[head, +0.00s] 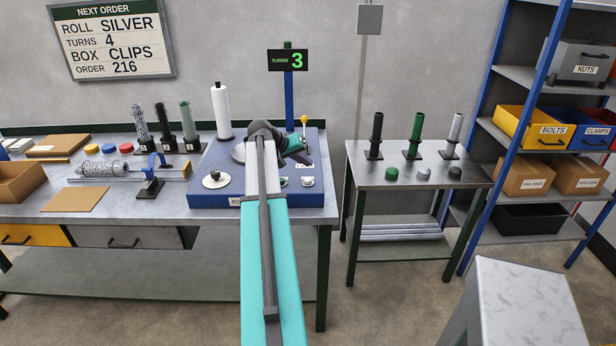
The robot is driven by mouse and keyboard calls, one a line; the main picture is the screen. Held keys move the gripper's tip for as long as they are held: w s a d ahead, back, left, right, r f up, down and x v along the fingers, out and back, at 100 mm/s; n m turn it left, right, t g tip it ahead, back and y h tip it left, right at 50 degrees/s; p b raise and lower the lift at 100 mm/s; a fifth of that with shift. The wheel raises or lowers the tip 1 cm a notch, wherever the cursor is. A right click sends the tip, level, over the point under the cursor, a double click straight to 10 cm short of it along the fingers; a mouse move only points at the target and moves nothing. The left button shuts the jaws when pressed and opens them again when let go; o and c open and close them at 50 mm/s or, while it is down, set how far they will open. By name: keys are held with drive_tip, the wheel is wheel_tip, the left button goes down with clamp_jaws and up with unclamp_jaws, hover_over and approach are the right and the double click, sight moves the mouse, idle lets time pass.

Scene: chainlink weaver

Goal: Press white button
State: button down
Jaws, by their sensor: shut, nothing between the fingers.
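The blue machine base (215,200) stands on the workbench, with its controls on top. A small white button (308,181) sits near the base's front right, beside a small green button (284,181) that my arm partly covers. My gripper (306,158) is shut and empty. It is above the right side of the base, behind the white button in the picture and apart from it. My arm reaches in from the front and hides the middle of the base.
A lever with a yellow knob (304,119) stands just behind my gripper. A round plate (216,180) is at the base's left. The counter sign (289,60) reads TURNS 3; the order board (112,40) reads TURNS 4. A side table (400,178) stands right.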

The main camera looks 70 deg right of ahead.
drive_tip(key=shift+r, duration=0.8)
drive_tip(key=shift+s, duration=0.15)
